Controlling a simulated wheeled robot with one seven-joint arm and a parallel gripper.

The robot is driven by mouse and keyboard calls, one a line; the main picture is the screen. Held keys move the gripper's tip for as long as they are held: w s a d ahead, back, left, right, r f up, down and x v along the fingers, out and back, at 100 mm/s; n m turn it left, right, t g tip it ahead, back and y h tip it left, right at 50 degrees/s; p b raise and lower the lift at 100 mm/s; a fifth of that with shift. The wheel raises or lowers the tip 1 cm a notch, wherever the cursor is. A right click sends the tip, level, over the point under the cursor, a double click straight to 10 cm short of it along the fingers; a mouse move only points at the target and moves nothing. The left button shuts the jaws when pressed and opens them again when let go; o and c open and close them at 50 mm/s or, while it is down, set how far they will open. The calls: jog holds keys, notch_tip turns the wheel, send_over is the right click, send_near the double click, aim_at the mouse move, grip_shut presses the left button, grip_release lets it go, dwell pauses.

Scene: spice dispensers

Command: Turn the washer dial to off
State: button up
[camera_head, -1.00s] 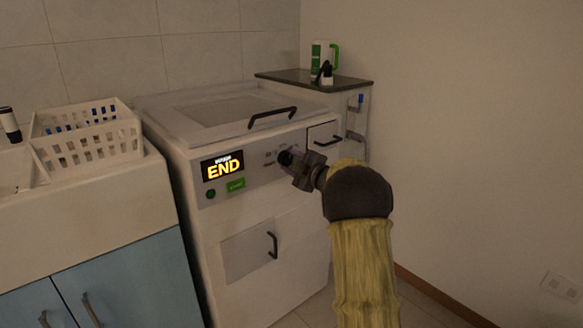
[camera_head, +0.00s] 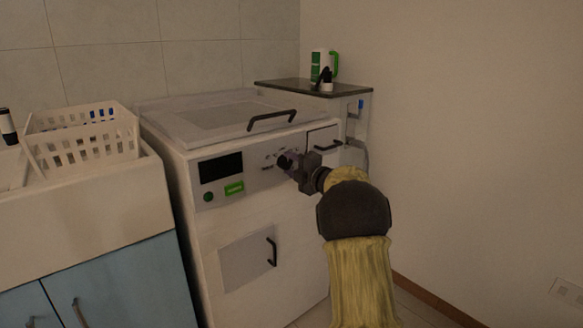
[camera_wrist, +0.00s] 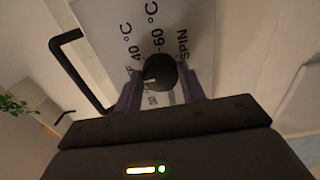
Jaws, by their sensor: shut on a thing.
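The white washer (camera_head: 262,218) stands against the tiled wall. Its display (camera_head: 221,167) is dark and blank. The black round dial (camera_wrist: 160,71) is on the washer's front panel, with labels such as 40 °C, 60 °C and SPIN around it in the wrist view. A light pointer line shows on the dial's face, toward its lower left in that view. My gripper (camera_head: 287,161) is at the panel, its two purple fingers on either side of the dial and shut on it. In the head view my gripper mostly hides the dial.
A white basket (camera_head: 82,143) stands on the counter at left. A green button (camera_head: 234,188) and black handles (camera_head: 271,119) are on the washer. A narrow dark-topped stand (camera_head: 345,87) holding bottles is at the back right. The floor at right is clear.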

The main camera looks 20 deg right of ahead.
jog(key=shift+f, duration=0.1)
jog(key=o, duration=1)
jog(key=p+v, duration=0.3)
jog(key=v, duration=1.4)
jog(key=shift+s+d+p, duration=0.1)
jog(key=shift+s+p, duration=0.15)
jog(key=shift+p, duration=0.15)
